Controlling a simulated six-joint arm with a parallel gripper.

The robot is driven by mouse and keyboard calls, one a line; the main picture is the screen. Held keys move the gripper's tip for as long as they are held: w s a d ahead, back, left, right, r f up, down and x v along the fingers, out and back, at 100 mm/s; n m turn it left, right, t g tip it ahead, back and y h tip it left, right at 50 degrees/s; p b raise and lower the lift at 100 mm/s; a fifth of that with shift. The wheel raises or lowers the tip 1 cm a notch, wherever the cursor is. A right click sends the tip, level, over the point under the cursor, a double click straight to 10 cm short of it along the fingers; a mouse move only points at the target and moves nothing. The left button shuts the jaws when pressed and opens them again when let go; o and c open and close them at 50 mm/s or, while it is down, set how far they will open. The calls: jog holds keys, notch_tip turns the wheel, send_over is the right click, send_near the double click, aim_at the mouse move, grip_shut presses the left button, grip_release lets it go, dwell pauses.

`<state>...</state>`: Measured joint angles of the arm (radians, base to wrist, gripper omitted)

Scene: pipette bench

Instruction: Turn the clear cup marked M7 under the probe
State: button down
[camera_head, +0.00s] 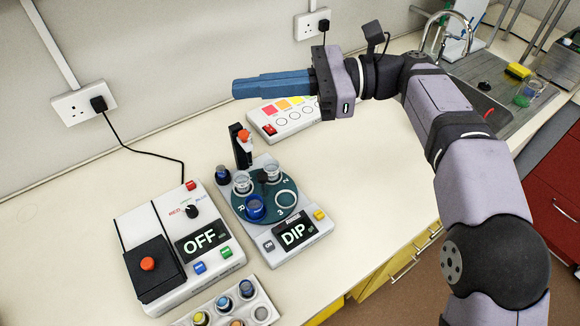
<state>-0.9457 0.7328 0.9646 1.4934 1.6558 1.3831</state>
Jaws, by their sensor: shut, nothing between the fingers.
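The dipping machine (262,237) has a teal turntable (268,198) carrying a clear cup (242,183) at its left, another clear cup (271,172) at its back and a dark blue cup (255,207) at its front. An empty ring marks the right place. No M7 mark is readable, so I cannot tell which clear cup bears it. The probe post (242,150), black with an orange top, rises behind the turntable. The machine's display reads DIP. My gripper (236,88), with blue fingers, is shut and empty, high above the bench behind the machine, pointing left.
A grey box (212,270) with an OFF display and a black plate stands left of the machine. A rack (263,313) of small vials is in front. A white colour card unit (290,125) lies behind. A sink (490,110) is at right. Bench right of the machine is clear.

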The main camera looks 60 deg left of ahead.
jog(key=m+y, duration=0.1)
jog(key=m, duration=0.1)
jog(key=m+t+p, duration=0.1)
jog(key=m+t, duration=0.7)
jog(key=t, duration=0.5)
send_near(281, 181)
jog(key=shift+p+x, duration=1.05)
jog(key=shift+x, duration=1.65)
jog(key=shift+r, duration=0.1)
